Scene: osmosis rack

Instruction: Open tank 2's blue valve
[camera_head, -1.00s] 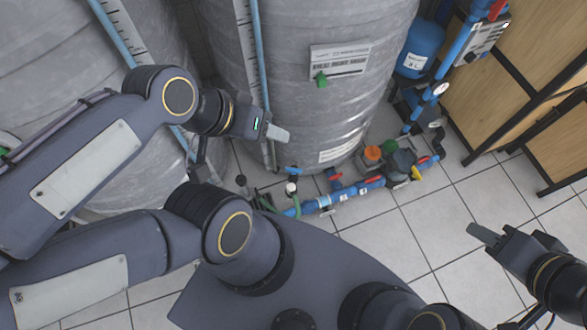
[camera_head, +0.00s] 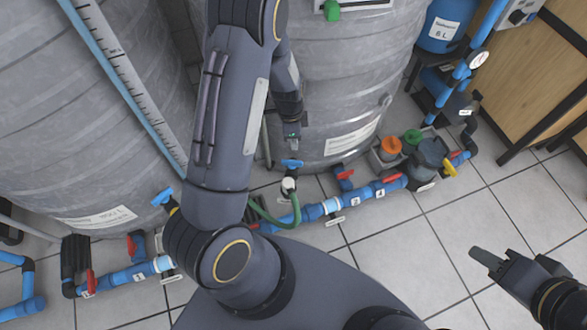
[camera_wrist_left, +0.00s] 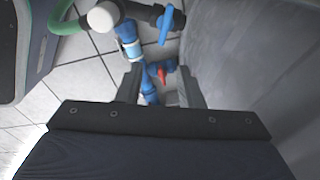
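A small blue valve handle (camera_head: 292,163) sits on the pipework at the foot of the right-hand tank (camera_head: 335,95), above a white fitting. In the left wrist view the blue handle (camera_wrist_left: 166,25) shows beyond my fingertips, near the top edge, apart from them. A second blue handle (camera_head: 162,197) is at the foot of the left-hand tank (camera_head: 85,130). I cannot read a tank number. My left gripper (camera_head: 293,132) points down just above the right-hand blue handle; the wrist view shows its fingers (camera_wrist_left: 160,75) apart and empty. My right gripper (camera_head: 485,258) hangs over the floor; its finger gap is unclear.
Blue pipes with red valves (camera_head: 391,178) run along the floor past the tanks. A green hose (camera_head: 292,215) curves near the white fitting (camera_head: 288,185). Orange and green caps (camera_head: 391,146) stand at the right. Tiled floor (camera_head: 400,250) is clear in front.

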